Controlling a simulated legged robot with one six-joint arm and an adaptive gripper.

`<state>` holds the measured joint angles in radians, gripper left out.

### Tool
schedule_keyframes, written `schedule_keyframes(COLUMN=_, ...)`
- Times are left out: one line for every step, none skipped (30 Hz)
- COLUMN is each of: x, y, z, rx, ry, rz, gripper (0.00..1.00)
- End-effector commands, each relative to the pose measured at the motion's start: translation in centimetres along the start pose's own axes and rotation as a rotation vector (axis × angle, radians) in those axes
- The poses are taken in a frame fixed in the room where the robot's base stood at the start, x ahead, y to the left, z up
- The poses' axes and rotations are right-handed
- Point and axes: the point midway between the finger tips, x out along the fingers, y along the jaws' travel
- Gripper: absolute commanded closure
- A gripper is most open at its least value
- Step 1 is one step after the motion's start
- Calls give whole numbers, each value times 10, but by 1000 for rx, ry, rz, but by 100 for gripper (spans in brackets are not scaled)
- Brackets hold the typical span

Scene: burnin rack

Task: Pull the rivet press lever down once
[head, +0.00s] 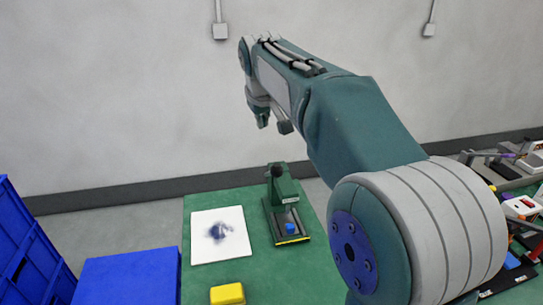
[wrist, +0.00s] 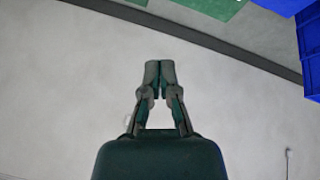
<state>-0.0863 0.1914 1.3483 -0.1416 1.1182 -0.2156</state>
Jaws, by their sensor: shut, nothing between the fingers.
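The rivet press (head: 285,188) is a green upright machine with a dark base, standing on the green mat. A dark round knob shows near its top; I cannot make out a lever arm clearly. A small blue piece (head: 290,228) sits on its base. My gripper (head: 263,120) is high above and behind the press in the head view, well apart from it. In the wrist view my gripper (wrist: 160,72) has its fingertips together with nothing between them. The press does not show in the wrist view.
A white board (head: 205,250) with a dark smudge lies left of the press on the green mat (head: 190,285). A yellow block (head: 228,294) is in front. Blue crates (head: 130,275) stand at left. A cluttered bench (head: 520,180) is at right. A grey wall rises behind.

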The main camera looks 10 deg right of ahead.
Motion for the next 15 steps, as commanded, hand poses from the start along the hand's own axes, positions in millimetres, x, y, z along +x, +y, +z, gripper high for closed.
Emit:
schedule_keyframes(x=0, y=0, z=0, rx=0, ry=0, rz=0, gripper=100)
schedule_keyframes(x=0, y=0, z=0, rx=0, ry=0, rz=0, gripper=100)
schedule_keyframes(x=0, y=0, z=0, rx=0, ry=0, rz=0, gripper=100)
schedule_keyframes(x=0, y=0, z=0, rx=0, ry=0, rz=0, gripper=100)
schedule_keyframes(x=1, y=0, z=0, rx=0, ry=-1, rz=0, gripper=100)
schedule_keyframes(x=3, y=0, z=0, rx=0, ry=-1, rz=0, gripper=100)
schedule_keyframes(x=5, y=0, z=0, rx=0, ry=-2, rz=0, gripper=100)
schedule_keyframes(x=7, y=0, z=0, rx=0, ry=-2, rz=-1, gripper=100)
schedule_keyframes(x=12, y=0, z=0, rx=0, ry=-2, rz=-1, gripper=100)
schedule_keyframes(x=16, y=0, z=1, rx=0, ry=-2, rz=-1, gripper=100)
schedule_keyframes(x=21, y=0, z=1, rx=0, ry=-4, rz=-1, gripper=100)
schedule_keyframes(x=29, y=0, z=1, rx=0, ry=-5, rz=-1, gripper=100)
schedule_keyframes(x=35, y=0, z=1, rx=0, ry=-5, rz=-1, gripper=100)
schedule_keyframes(x=40, y=0, z=1, rx=0, ry=-5, rz=-1, gripper=100)
schedule_keyframes(x=48, y=0, z=1, rx=0, ry=-3, rz=-1, gripper=100)
